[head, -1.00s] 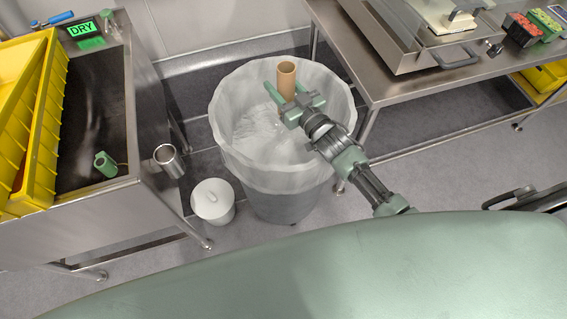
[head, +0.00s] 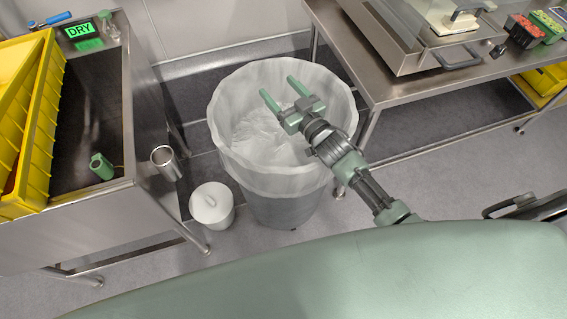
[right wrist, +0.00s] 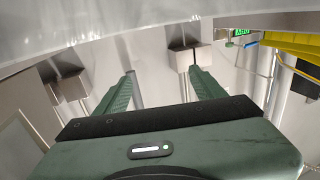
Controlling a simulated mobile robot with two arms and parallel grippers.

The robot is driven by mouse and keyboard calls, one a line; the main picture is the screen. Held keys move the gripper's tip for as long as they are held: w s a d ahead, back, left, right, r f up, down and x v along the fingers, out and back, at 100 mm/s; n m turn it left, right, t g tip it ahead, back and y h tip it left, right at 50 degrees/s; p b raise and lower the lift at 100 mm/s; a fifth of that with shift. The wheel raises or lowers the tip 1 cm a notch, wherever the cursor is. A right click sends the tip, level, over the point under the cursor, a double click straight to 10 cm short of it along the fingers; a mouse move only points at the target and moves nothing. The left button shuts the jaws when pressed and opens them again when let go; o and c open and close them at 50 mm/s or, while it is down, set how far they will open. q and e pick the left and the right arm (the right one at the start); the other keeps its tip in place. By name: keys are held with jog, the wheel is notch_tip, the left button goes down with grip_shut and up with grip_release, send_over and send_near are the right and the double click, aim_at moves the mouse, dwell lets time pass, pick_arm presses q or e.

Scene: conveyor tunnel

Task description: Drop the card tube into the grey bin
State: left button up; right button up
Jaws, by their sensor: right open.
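The grey bin (head: 285,206), lined with a translucent bag, stands on the floor between the two steel tables. My right gripper (head: 281,91) is over the bin's mouth with its two green fingers spread and nothing between them. The right wrist view also shows this gripper (right wrist: 162,76) open and empty. The card tube does not show in either current view. The inside of the bin is partly hidden by the liner folds and my arm. My left gripper is not in view.
A metal cylinder (head: 165,160) is at the edge of the left table (head: 150,215), which holds yellow crates (head: 38,120) and a green object (head: 101,166). The right table (head: 375,92) carries a steel tray unit.

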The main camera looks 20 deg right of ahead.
notch_tip(320, 180, up, 20)
jog(key=p, duration=0.2)
jog(key=shift+f, duration=0.15)
dwell(0.3)
